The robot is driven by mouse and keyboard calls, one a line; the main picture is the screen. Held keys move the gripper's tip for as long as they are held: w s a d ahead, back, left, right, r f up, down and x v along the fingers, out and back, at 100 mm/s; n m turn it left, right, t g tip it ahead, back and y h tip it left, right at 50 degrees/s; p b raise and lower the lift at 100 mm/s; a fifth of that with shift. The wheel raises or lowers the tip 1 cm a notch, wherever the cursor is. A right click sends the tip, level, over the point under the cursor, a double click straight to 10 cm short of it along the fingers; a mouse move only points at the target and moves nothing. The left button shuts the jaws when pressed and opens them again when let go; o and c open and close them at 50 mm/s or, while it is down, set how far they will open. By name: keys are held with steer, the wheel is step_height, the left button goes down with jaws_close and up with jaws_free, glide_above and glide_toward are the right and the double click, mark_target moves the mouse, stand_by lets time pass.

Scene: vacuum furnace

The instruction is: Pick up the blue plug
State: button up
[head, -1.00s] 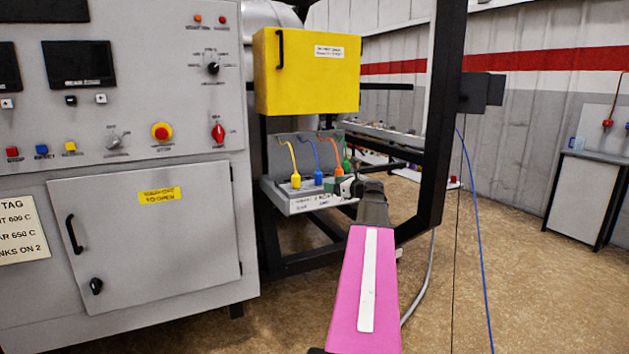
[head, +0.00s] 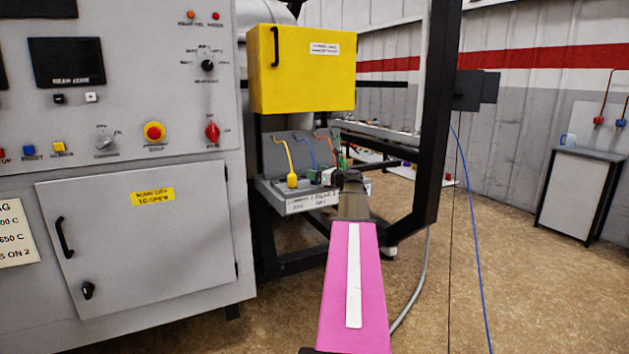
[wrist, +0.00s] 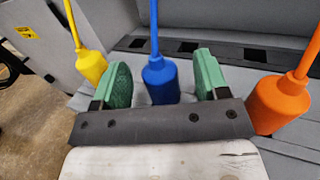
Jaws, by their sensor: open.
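The blue plug (wrist: 161,82), a rounded cylinder with a blue cable rising from its top, stands between the two green fingers of my gripper (wrist: 162,62) in the wrist view. The fingers are open, with a visible gap to the plug on each side. In the head view my gripper (head: 322,176) is at the tray of plugs, and the blue plug (head: 312,175) shows only partly beside it. The plug's lower part is hidden behind the gripper's dark crossbar in the wrist view.
The yellow plug (wrist: 92,63) stands close outside the left finger, the orange plug (wrist: 278,103) close outside the right. The grey tray (head: 300,203) holds them below a yellow box (head: 305,75). A black post (head: 432,130) rises right of my arm.

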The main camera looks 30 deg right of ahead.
steer(key=shift+x, duration=1.6)
steer(key=c, duration=1)
steer(key=shift+r, duration=0.1)
